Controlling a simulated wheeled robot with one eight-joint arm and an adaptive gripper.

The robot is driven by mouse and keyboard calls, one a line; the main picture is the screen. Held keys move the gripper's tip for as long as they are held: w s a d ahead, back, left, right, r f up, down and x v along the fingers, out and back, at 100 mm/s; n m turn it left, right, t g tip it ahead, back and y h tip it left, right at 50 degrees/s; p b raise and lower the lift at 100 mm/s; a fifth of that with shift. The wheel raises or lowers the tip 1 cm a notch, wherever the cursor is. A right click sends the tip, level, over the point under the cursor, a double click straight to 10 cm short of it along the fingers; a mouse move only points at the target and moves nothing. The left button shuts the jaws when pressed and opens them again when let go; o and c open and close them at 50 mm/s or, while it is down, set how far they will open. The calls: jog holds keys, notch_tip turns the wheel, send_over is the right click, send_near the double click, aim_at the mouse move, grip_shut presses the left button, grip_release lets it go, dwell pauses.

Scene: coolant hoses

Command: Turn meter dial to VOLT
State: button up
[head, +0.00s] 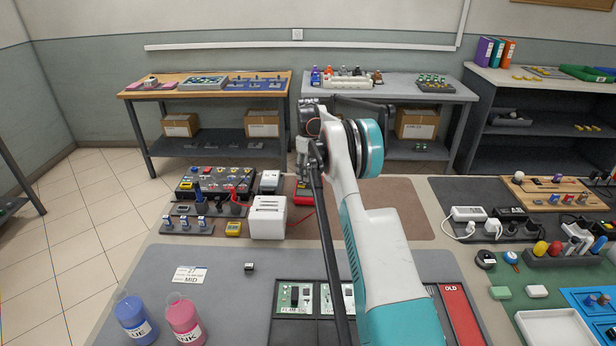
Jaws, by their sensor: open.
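A red device (303,197), which looks like the meter, lies at the back of the near bench, just right of a white box. Red leads run near it. My arm and gripper cover part of it, and its dial and any VOLT mark cannot be made out. My gripper (303,176) points down over or just in front of the red device; it is small and partly hidden by my own wrist. It is open, with nothing seen in it. Whether it touches the device cannot be told. A small yellow device (233,229) lies further left.
A white box (268,217) and a smaller grey-white box (271,181) stand close left of my gripper. A panel of coloured knobs (214,181) is further left. The brown mat (400,205) to the right is mostly clear. Blue and pink bottles (184,318) stand front left.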

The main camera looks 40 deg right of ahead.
jog(key=shift+f, duration=0.65)
jog(key=c, duration=1.1)
jog(key=shift+m, duration=0.3)
jog(key=m+p, duration=0.1)
jog(key=m, duration=0.2)
jog(key=shift+r, duration=0.1)
jog(key=shift+m+p, duration=0.55)
jog(key=shift+m, duration=1.55)
